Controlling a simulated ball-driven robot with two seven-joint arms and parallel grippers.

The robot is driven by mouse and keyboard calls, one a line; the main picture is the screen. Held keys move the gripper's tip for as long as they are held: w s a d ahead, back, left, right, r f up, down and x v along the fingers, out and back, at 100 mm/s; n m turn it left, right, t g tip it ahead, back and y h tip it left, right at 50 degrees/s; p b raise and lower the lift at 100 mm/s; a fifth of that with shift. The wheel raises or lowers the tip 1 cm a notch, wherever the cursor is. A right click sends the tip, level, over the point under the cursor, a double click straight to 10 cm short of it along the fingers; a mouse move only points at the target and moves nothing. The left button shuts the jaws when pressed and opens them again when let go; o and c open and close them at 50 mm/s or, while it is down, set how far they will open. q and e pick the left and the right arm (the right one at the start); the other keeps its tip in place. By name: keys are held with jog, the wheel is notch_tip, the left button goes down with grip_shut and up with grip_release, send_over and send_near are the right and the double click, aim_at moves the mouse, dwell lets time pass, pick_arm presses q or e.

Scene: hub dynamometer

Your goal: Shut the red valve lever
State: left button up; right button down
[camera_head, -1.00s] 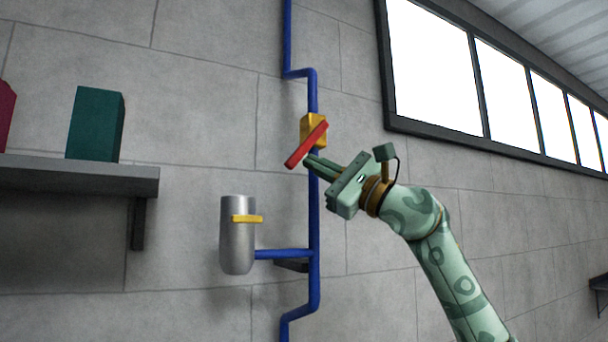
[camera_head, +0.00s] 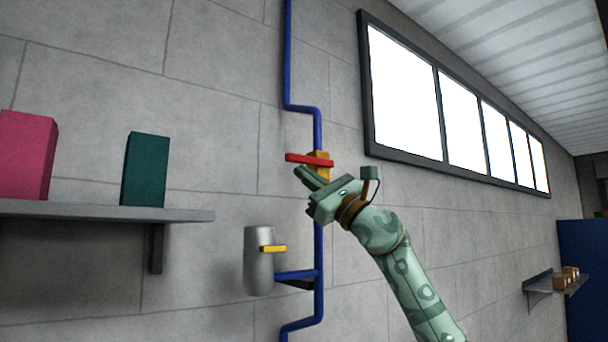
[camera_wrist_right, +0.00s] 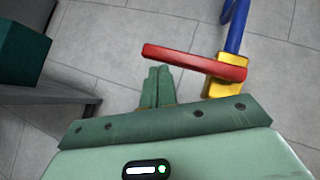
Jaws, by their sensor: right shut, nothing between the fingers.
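The red valve lever (camera_head: 309,159) sits on a yellow valve body (camera_head: 321,168) on the blue wall pipe (camera_head: 317,128). In the head view the lever lies nearly level, across the upright pipe, with its free end to the left. My right gripper (camera_head: 299,171) is shut and empty, just below the lever's left part. In the right wrist view the shut fingers (camera_wrist_right: 157,72) point at the red lever (camera_wrist_right: 195,62) near its free end; I cannot tell whether they touch it. The yellow body (camera_wrist_right: 226,80) is partly hidden behind my gripper. My left gripper is not in view.
A metal cylinder (camera_head: 258,268) with a yellow handle (camera_head: 273,249) joins the pipe lower down. A shelf (camera_head: 100,212) at left holds a pink box (camera_head: 27,155) and a teal box (camera_head: 146,169). A small shelf (camera_head: 541,292) is far right.

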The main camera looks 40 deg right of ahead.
jog(key=shift+r, duration=0.15)
jog(key=shift+s, duration=0.1)
dwell(0.4)
jog(key=s+f+b, duration=0.6)
jog(key=f+b, duration=0.2)
jog(key=f, duration=0.3)
jog(key=shift+s+a+f+b, duration=0.15)
jog(key=shift+s+a+b, duration=0.1)
jog(key=shift+s+b, duration=0.15)
jog(key=shift+s, duration=0.1)
